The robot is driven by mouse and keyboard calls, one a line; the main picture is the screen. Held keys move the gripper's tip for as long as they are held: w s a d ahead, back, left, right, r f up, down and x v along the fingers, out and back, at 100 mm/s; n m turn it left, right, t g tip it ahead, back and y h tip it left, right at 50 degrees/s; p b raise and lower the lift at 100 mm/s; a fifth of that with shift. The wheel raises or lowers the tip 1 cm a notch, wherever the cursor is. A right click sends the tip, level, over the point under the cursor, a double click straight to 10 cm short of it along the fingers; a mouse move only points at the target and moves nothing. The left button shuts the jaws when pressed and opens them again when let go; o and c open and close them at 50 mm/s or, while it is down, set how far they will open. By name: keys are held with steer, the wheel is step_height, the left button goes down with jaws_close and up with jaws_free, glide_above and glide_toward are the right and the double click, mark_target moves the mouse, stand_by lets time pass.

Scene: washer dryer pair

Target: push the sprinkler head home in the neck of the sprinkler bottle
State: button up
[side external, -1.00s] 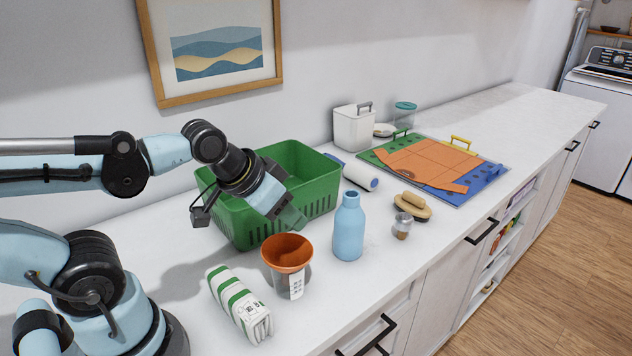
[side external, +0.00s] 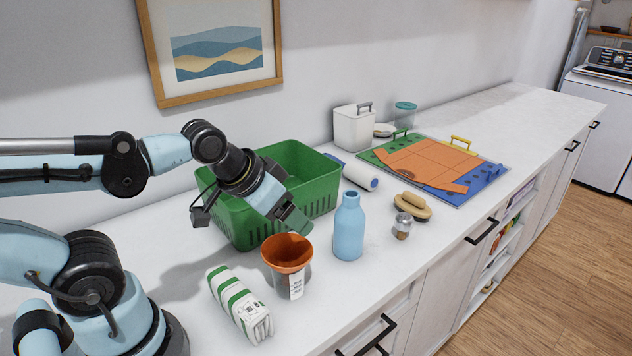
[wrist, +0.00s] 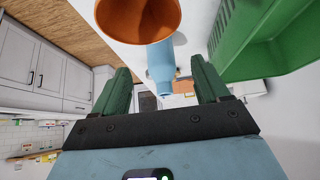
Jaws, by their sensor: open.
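The light blue sprinkler bottle (side external: 349,230) stands upright on the white counter with its neck open and empty. It also shows in the wrist view (wrist: 161,68), beyond the fingers and partly behind an orange cup. The sprinkler head, a small piece with a silver top and a brownish lower part (side external: 402,226), stands on the counter just right of the bottle, apart from it. I cannot make it out in the wrist view. My gripper (side external: 296,222) is open and empty, above the counter left of the bottle. Its two green fingers (wrist: 160,88) are spread wide.
A green basket (side external: 325,200) is close behind. A brush (side external: 412,207), a white roll (side external: 356,174) and a colourful board (side external: 480,195) lie farther right.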

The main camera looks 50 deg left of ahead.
steer(key=shift+w, duration=0.1)
steer(key=w+r+n+g, duration=0.2)
steer(key=w+r, duration=0.3)
steer(key=w, duration=0.2)
steer(key=n+g, duration=0.5)
steer(key=n, duration=0.2)
glide_above(405, 216)
steer(key=f, duration=0.7)
steer(key=shift+a+f, duration=0.1)
steer(key=shift+a, duration=0.1)
step_height(405, 216, down, 11)
steer(key=shift+d+f, duration=0.15)
steer(key=shift+c, duration=0.3)
